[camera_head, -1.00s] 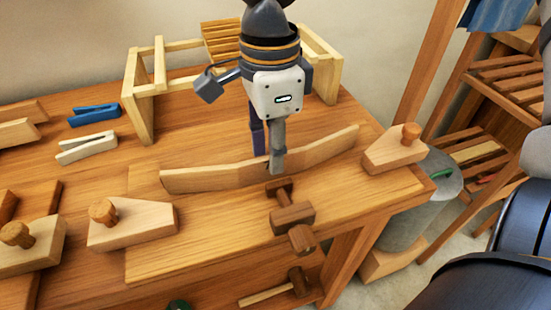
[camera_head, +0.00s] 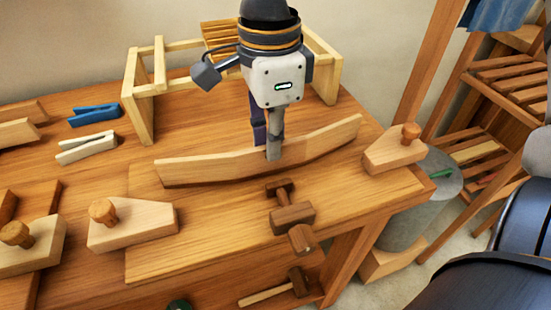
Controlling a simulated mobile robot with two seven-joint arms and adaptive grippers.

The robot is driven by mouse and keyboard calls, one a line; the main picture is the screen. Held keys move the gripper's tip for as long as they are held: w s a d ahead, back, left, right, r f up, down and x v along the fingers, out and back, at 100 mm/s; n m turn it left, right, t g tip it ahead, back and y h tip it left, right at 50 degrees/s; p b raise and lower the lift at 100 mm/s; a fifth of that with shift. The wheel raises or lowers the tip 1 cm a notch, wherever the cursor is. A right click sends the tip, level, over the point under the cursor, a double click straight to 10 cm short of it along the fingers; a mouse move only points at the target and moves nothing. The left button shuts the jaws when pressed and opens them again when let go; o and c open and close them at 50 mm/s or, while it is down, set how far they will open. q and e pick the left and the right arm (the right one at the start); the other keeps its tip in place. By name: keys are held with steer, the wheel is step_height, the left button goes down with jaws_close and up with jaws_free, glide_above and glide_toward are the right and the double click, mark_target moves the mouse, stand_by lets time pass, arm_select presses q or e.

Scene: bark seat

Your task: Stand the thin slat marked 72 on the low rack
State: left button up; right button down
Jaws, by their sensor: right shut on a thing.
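A long, thin, slightly bent pale slat (camera_head: 205,168) spans the middle of the workbench, held on its edge. No number can be read on it. My right gripper (camera_head: 267,146) points down from above and is shut on the slat near its middle, one finger in front and the other behind. The slat appears just above the bench top. A light wooden frame (camera_head: 140,108) with posts and rails stands at the back of the bench; I cannot tell whether it is the low rack. My left gripper is out of view.
Wooden blocks with round knobs stand at the left (camera_head: 135,222) and right (camera_head: 392,150). A dark wooden clamp (camera_head: 292,217) lies in front of the slat. Blue (camera_head: 95,115) and white (camera_head: 86,148) clips lie at the left. A slatted shelf (camera_head: 505,80) stands at the right.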

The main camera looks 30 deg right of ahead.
step_height(320, 180, up, 11)
steer(key=shift+f, duration=0.15)
stand_by(0.8)
